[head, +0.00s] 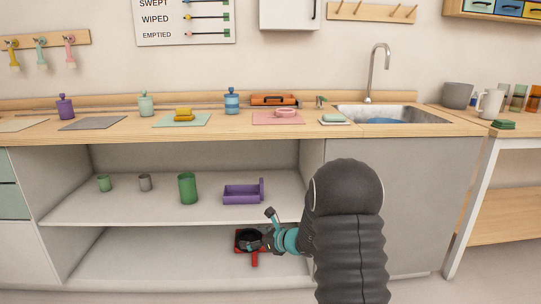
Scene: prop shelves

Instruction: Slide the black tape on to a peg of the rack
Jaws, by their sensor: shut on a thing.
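The black tape (249,234) is a dark ring low in the head view, over the bottom shelf near its right side. My gripper (262,243) reaches in from the right and is shut on the tape's right side. A red object (254,260) shows around and below the tape; I cannot tell whether they touch. A wooden rack (345,9) with several slanted pegs is on the wall at the top right. The visible pegs look bare. My arm hides part of the cabinet front.
A purple tray (243,195), a green cup (187,188) and smaller cups stand on the middle shelf, just above my gripper. The counter (230,128) holds bottles, mats and a sink (425,116). The bottom shelf's left part is clear.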

